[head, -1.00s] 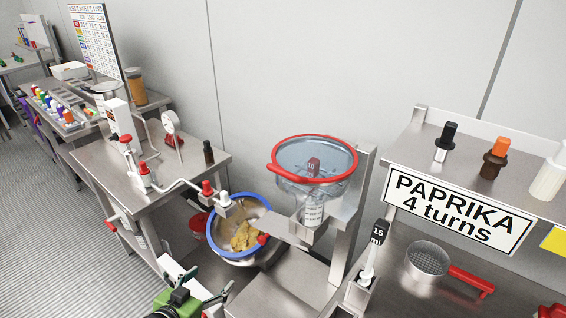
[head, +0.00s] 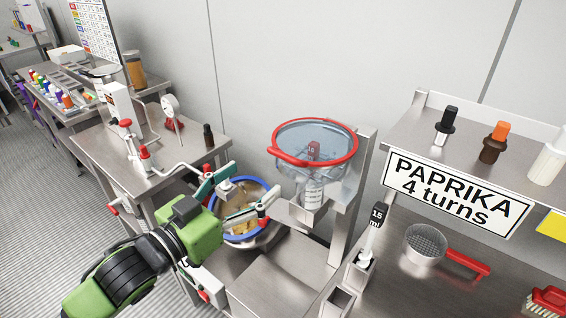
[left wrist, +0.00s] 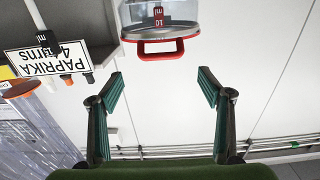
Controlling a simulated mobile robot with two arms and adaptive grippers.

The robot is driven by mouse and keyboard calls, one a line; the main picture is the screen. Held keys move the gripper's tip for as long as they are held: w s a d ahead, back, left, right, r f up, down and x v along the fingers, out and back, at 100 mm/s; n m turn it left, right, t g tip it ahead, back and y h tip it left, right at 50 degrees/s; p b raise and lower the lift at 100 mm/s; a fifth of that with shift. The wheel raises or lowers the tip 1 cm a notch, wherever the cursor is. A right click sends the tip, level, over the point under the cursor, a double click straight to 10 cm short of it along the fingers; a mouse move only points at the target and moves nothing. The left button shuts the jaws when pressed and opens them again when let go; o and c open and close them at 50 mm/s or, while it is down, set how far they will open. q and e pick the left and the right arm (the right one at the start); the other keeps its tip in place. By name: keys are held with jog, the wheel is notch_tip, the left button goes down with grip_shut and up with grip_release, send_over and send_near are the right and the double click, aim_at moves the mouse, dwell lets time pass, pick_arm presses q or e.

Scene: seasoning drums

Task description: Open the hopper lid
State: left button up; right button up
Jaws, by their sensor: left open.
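The hopper (head: 310,187) is a clear bowl on a steel stand, in the middle of the head view. Its clear round lid (head: 330,137) with a red rim lies on top, and a red handle (head: 287,158) sticks out at its left. The lid looks shut. In the left wrist view, the hopper appears upside down at the top, with the red handle (left wrist: 160,49) facing me. My left gripper (head: 241,197) is open and empty, left of the hopper and apart from the handle. In the left wrist view, the handle lies beyond the open fingers (left wrist: 160,84). My right gripper is out of view.
A blue-rimmed bowl (head: 268,185) with yellow food stands behind my left gripper. A steel table (head: 160,178) with a gauge and red-knobbed pipes is at left. The paprika sign (head: 455,196) and shelf with bottles are at right. A sieve (head: 425,245) lies below the sign.

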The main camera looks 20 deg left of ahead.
aim_at(281, 158)
pick_arm(q)
jog(key=p+x, duration=0.3)
jog(key=x, duration=0.7)
jog(key=shift+w, duration=0.15)
jog(key=shift+w+d, duration=0.2)
jog(key=shift+w, duration=0.1)
